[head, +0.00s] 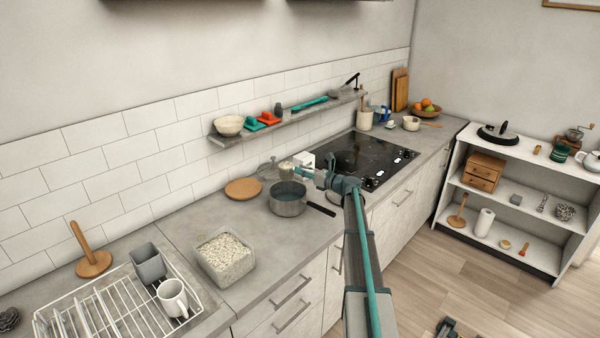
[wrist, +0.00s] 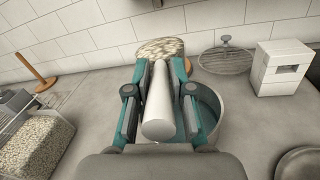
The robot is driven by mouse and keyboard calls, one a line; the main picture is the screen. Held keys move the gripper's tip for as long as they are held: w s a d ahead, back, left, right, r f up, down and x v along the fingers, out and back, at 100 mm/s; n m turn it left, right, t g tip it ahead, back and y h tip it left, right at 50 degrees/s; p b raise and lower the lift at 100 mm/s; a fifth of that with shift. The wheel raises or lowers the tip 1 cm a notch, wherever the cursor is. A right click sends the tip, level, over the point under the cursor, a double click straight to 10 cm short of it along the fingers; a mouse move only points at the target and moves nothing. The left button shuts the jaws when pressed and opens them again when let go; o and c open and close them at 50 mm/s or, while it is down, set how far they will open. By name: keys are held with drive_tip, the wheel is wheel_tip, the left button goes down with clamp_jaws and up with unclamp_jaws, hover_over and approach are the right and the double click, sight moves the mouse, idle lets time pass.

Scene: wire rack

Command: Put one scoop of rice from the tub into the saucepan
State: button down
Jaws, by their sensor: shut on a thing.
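My gripper (wrist: 158,90) is shut on the white handle (wrist: 158,110) of a scoop. The scoop's bowl (wrist: 160,48) is heaped with rice and points away from my wrist. In the head view the scoop (head: 286,167) is held above the counter, near the saucepan's far side, with my gripper (head: 303,173) just right of it. The grey saucepan (head: 288,203) stands on the counter, its dark handle to the right. In the wrist view the saucepan (wrist: 212,125) is below and right of the scoop, partly hidden by my fingers. The clear tub of rice (head: 224,262) is left of it.
A round wooden board (head: 243,189) and a white block-shaped container (wrist: 282,68) are near the saucepan. A wire-mesh lid (wrist: 226,60) lies behind. The dish rack (head: 120,310) is at left, the black hob (head: 358,160) at right. A shelf (head: 290,116) runs above.

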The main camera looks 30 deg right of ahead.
drive_tip(key=shift+w+d, duration=0.25)
drive_tip(key=shift+w, duration=0.05)
drive_tip(key=d+f+n+b, duration=0.1)
drive_tip(key=n+b, duration=0.1)
drive_tip(key=b, duration=0.1)
drive_tip(key=w+d+f+n+b, duration=0.1)
drive_tip(key=f+n+b, duration=0.1)
drive_tip(key=b, duration=0.1)
drive_tip(key=shift+w+d+f, duration=0.2)
drive_tip(key=shift+d, duration=0.2)
idle(0.4)
drive_tip(key=n+b, duration=0.2)
drive_tip(key=b, duration=0.2)
drive_tip(key=shift+a, duration=0.15)
drive_tip(key=n+b, duration=0.1)
drive_tip(key=b, duration=0.1)
drive_tip(key=n+b, duration=0.1)
drive_tip(key=b, duration=0.1)
drive_tip(key=n+b, duration=0.2)
drive_tip(key=shift+s+a+f+b, duration=0.2)
drive_tip(key=shift+s+a+b, duration=0.05)
drive_tip(key=shift+a+b, duration=0.1)
drive_tip(key=shift+a+n+b, duration=0.1)
drive_tip(key=shift+n+b, duration=0.3)
drive_tip(key=shift+b, duration=0.1)
drive_tip(key=n+b, duration=0.2)
drive_tip(key=b, duration=0.1)
drive_tip(key=shift+s+a+r, duration=0.2)
drive_tip(key=shift+a, duration=0.05)
